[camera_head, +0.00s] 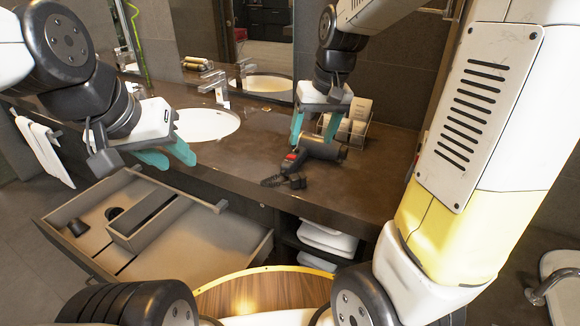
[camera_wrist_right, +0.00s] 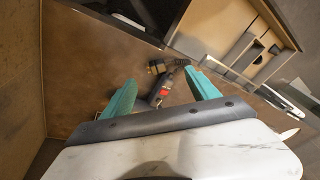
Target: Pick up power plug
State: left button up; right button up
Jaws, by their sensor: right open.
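The dark power plug (camera_head: 298,181) lies on the brown counter near its front edge, by a coiled black cord (camera_head: 273,181) and a black hair dryer (camera_head: 322,150) with a red part. In the right wrist view, a small dark and yellowish piece that looks like the plug (camera_wrist_right: 157,68) lies beyond the fingertips, near the dryer's red part. My right gripper (camera_head: 315,135) is open and empty above the dryer, its teal fingers either side of the dryer in the wrist view (camera_wrist_right: 163,87). My left gripper (camera_head: 180,163) is open and empty above the drawer and counter edge.
An open drawer (camera_head: 215,232) with compartments juts out at left. A sink (camera_head: 205,124) with a faucet is set in the counter. A clear holder (camera_head: 347,132) with cards stands behind the dryer. Towels (camera_head: 328,237) lie on a shelf below. The counter's right part is clear.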

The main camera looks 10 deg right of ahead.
jog(key=g+h, duration=0.1)
jog(key=g, duration=0.1)
send_over(297, 176)
jog(key=shift+n, duration=0.4)
notch_tip(297, 176, down, 11)
jog(key=shift+d+r, duration=0.1)
jog(key=shift+w+f+h, duration=0.15)
jog(key=shift+f+h, duration=0.15)
jog(key=shift+f, duration=0.1)
notch_tip(297, 176, down, 8)
jog(key=shift+r, duration=0.15)
jog(key=shift+c, duration=0.4)
grip_shut()
jog(key=shift+r, duration=0.1)
